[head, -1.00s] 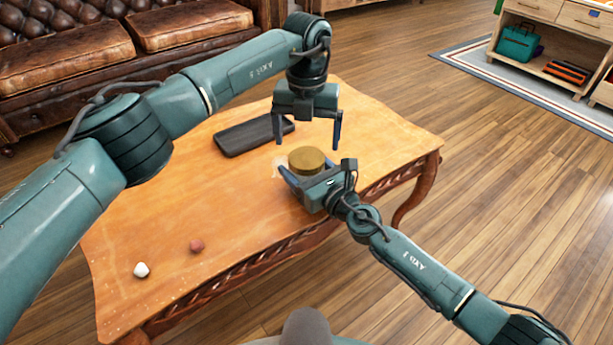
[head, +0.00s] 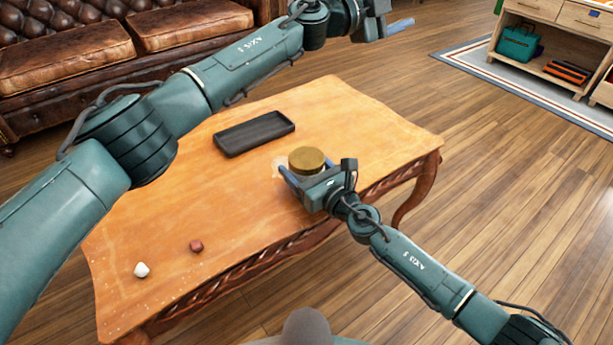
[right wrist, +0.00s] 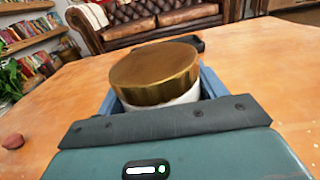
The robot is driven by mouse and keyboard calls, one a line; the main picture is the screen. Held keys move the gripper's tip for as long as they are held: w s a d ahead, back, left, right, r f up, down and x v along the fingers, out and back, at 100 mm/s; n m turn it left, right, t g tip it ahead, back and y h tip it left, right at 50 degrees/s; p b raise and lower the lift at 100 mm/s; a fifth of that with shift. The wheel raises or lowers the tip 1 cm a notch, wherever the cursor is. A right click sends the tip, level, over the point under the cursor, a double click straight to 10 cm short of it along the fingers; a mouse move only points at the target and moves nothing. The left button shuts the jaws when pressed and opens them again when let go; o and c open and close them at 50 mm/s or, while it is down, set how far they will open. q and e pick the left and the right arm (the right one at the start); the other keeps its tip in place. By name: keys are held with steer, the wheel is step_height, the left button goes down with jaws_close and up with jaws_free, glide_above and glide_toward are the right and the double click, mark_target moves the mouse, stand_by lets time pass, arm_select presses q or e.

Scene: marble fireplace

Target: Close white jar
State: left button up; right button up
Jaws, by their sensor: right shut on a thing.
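The white jar stands on the wooden table (head: 210,200) near its right edge. Its gold lid (head: 306,158) sits on top and looks about level. In the right wrist view a band of the white jar (right wrist: 175,101) shows below the lid (right wrist: 155,70). I cannot tell whether the lid is fully seated. My right gripper (head: 305,174) is shut around the jar body, below the lid. My left gripper (head: 395,25) is raised beyond the table, away from the jar and pointing right. Its finger opening is not clear.
A black tray (head: 255,133) lies near the back of the table. A small red-brown object (head: 196,246) and a small white one (head: 141,269) lie at the front left. The middle of the table is clear. A leather sofa (head: 110,45) stands behind.

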arm_select(q)
steer(key=w+a+n+t+y, duration=0.6)
steer(key=a+n+t+y, duration=0.1)
steer(key=n, duration=0.5)
steer(key=w+a+f+n+g+y, duration=0.2)
steer(key=a+f+n+g+y, duration=0.1)
steer(key=a+f+n+y, duration=0.4)
steer(key=s+f+n+g, duration=0.1)
steer(key=s+f+g, duration=0.3)
steer(key=s, duration=0.2)
steer(key=s+a+f+n+g+y, duration=0.1)
steer(key=s+f+n+g, duration=0.1)
steer(key=s+f+g, duration=0.2)
steer(key=s+f+n+g+y, duration=0.1)
steer(key=s+f+g, duration=0.3)
steer(key=s+g, duration=0.2)
steer(key=shift+s+a+f+n, duration=0.1)
steer(key=shift+s+a+n, duration=0.1)
steer(key=shift+s, duration=0.3)
steer(key=shift+s+a+n, duration=0.2)
steer(key=shift+s, duration=0.25)
steer(key=shift+s+g, duration=0.35)
steer(key=shift+g, duration=0.05)
